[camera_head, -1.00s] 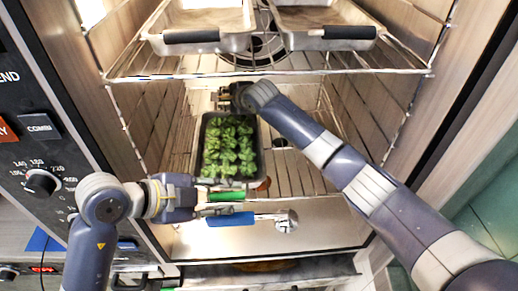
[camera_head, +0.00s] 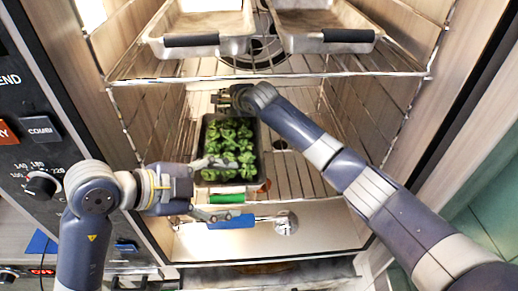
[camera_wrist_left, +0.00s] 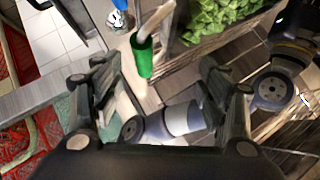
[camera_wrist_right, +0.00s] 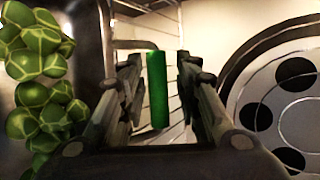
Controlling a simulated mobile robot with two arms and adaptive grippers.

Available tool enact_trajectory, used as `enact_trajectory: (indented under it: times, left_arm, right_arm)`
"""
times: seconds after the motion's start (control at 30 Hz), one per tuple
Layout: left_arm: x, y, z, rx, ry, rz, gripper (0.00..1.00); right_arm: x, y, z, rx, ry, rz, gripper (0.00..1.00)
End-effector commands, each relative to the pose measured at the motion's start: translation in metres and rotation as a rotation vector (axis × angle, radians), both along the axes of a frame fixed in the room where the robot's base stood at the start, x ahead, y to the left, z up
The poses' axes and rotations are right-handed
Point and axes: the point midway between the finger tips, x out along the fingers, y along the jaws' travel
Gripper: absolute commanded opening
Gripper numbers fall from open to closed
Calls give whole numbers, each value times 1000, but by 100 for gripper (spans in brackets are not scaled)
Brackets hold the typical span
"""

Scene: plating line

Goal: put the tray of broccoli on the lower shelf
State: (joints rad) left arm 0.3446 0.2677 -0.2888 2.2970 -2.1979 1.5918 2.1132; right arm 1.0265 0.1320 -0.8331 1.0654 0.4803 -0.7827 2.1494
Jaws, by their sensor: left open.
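The dark tray (camera_head: 259,165) of green broccoli (camera_head: 228,148) sits on the lower wire shelf (camera_head: 290,180) of the oven, left of its middle. Its near green handle (camera_head: 227,198) also shows in the left wrist view (camera_wrist_left: 142,58). My left gripper (camera_head: 217,189) is open at the tray's near end, its fingers spread on either side of that handle and apart from it. My right gripper (camera_wrist_right: 160,88) is at the tray's far end. Its fingers stand on either side of the far green handle (camera_wrist_right: 157,90), with visible gaps. Its fingertips are unclear in the head view.
Two metal pans (camera_head: 202,40) (camera_head: 318,38) with dark handles stand on the upper shelf (camera_head: 260,73). A blue handle (camera_head: 231,222) with a metal end lies just in front of the tray. The lower shelf is free to the right of the tray, under my right arm.

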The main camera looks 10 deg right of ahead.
Motion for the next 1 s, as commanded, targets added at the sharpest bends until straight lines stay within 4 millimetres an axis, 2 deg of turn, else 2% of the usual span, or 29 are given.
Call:
enact_trajectory:
  times: [0.03, 0.2, 0.4, 0.77, 0.8, 0.87, 1.0]
  left_arm:
    - [1, 0, 12, -1, -8, -1, 68]
    - [0, 0, 41, -1, -5, -1, 68]
    - [0, 0, 62, -1, -2, -1, 68]
    - [-1, 0, 68, 0, 1, 0, 68]
    - [-1, 0, 68, 0, 1, 0, 68]
    - [-1, 0, 68, 0, 1, 0, 68]
    - [-1, 0, 67, 0, 1, 0, 68]
  right_arm:
    - [-1, 0, -5, -3, 9, 0, 34]
    - [-1, 0, -5, -3, 9, 0, 34]
    - [-2, 0, -6, -3, 10, 0, 34]
    - [-2, 0, -6, -3, 10, -1, 34]
    - [-2, 0, -6, -3, 10, -1, 32]
    - [-2, 0, -6, -3, 10, -1, 46]
    - [-2, 0, -7, -4, 12, 0, 47]
